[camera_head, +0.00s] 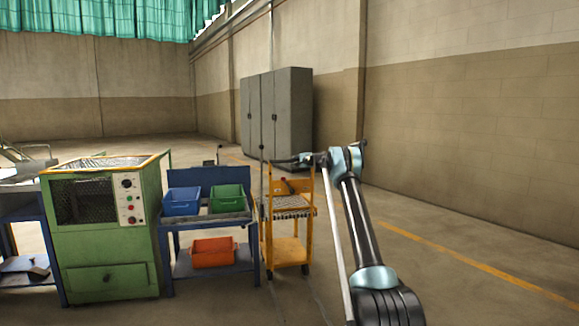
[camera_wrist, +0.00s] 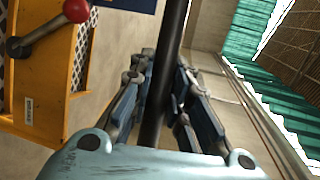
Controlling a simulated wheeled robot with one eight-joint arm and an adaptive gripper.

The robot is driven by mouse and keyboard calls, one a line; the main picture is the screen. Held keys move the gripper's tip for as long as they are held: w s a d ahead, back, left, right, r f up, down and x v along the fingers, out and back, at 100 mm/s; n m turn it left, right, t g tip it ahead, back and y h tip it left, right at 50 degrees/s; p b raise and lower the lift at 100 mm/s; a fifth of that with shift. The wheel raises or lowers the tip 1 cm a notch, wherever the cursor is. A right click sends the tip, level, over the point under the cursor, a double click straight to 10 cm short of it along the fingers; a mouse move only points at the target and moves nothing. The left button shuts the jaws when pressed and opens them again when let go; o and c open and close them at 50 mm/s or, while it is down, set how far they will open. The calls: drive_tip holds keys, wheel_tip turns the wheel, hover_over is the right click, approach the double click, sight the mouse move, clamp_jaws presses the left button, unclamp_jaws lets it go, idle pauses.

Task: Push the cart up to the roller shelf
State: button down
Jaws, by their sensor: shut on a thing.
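The yellow cart (camera_head: 292,250) stands upright on the floor right of the blue stand, with a roller-like top deck and small wheels. In the wrist view its yellow panel (camera_wrist: 50,95) with a red-knobbed lever (camera_wrist: 75,12) fills the left. My gripper (camera_head: 303,159) is at the top of the cart. In the wrist view my gripper (camera_wrist: 160,85) is shut around a dark bar (camera_wrist: 169,35), which looks like the cart's handle. I cannot tell surely which thing is the roller shelf.
The blue stand (camera_head: 246,230) beside the cart holds a blue bin (camera_head: 182,208), a green bin (camera_head: 226,205) and an orange bin (camera_head: 213,258). Left of it is a green furnace (camera_head: 105,270). Grey cabinets (camera_head: 290,115) stand behind. The floor at right is clear.

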drive_tip(key=shift+w, duration=0.25)
drive_tip(key=c, duration=1.5)
unclamp_jaws()
drive_tip(key=shift+f, duration=0.15)
drive_tip(key=shift+a, duration=0.1)
drive_tip(key=v, duration=1.2)
drive_tip(key=shift+a, duration=0.1)
